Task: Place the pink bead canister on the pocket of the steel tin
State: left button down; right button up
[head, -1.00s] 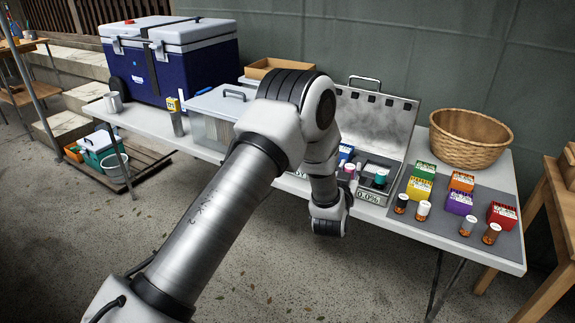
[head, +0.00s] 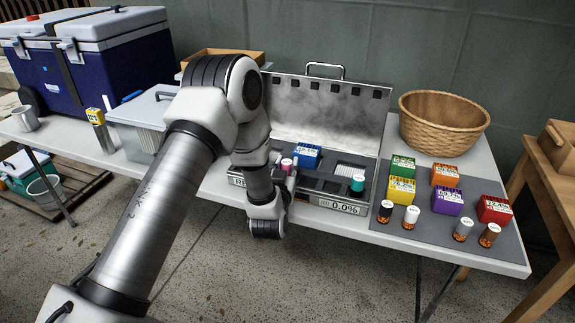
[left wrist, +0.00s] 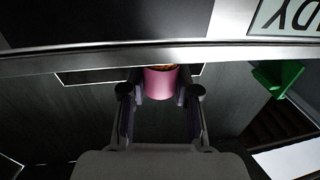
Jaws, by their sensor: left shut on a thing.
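The pink bead canister (head: 287,165) has a pale top in the head view and sits over the left part of the open steel tin (head: 325,108), just left of a blue box (head: 307,158). My left gripper (left wrist: 160,88) is shut on the pink canister (left wrist: 160,82), with one finger on each side. In the head view my arm hides most of this gripper and the tin's left end. A teal canister (head: 357,183) stands in the tin's right part. I cannot tell whether the pink canister touches the tin's floor. My right gripper is out of view.
Green, yellow, orange, purple and red boxes and several small amber bottles stand on a grey mat (head: 430,237) right of the tin. A wicker basket (head: 443,122) stands behind them. A clear bin (head: 140,112) and blue cooler (head: 100,70) are at left.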

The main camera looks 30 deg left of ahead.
pick_arm(q)
jog(key=shift+w+f, duration=0.25)
jog(key=shift+s+a+r, duration=0.15)
jog(key=shift+s, duration=0.15)
jog(key=c, duration=0.9)
grip_release()
jog(key=shift+w+f, duration=0.15)
jog(key=shift+f, duration=0.05)
jog(key=shift+o, duration=0.2)
jog(key=shift+r, duration=0.1)
